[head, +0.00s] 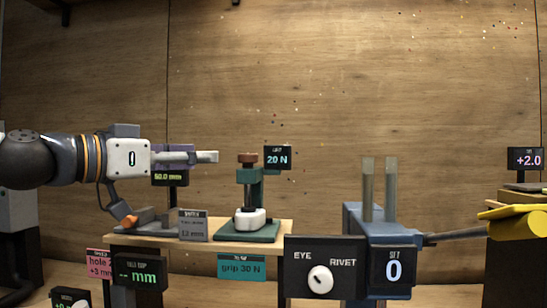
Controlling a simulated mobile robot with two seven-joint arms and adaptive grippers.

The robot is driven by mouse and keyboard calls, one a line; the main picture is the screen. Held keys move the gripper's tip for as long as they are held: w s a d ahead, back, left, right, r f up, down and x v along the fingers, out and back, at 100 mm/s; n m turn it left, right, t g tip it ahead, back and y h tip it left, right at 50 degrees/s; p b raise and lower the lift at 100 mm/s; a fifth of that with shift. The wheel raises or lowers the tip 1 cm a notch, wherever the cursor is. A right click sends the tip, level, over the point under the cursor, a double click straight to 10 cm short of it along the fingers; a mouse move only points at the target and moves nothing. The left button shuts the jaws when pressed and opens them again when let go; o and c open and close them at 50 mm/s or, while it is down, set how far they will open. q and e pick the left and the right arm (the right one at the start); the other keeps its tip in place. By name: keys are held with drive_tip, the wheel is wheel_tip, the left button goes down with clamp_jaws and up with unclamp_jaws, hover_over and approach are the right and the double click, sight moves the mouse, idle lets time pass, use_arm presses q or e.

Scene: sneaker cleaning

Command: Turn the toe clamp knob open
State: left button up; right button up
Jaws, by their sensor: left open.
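No knob in the head view is labelled as the toe clamp knob, and I see no sneaker. A small green press-like stand (256,190) has a brown knob-like top (248,159) and a white block at its base. My left gripper (213,157) is open and empty, reaching in from the left. Its fingers point right, a short gap left of the brown top and at about its height. A white round knob (320,279) sits on a black panel (299,253) marked EYE and RIVET. My right gripper is not in view.
The stand is on a wooden shelf (284,229) with a grey label card (194,225). A blue machine (352,217) with two upright posts and a display reading 0 stands right. A yellow object (522,222) lies far right.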

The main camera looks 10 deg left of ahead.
sight(248, 160)
use_arm(q)
drive_tip(key=x, duration=1.1)
drive_tip(key=shift+w+d, duration=0.15)
drive_tip(key=shift+w, duration=0.05)
drive_tip(key=c, duration=1.1)
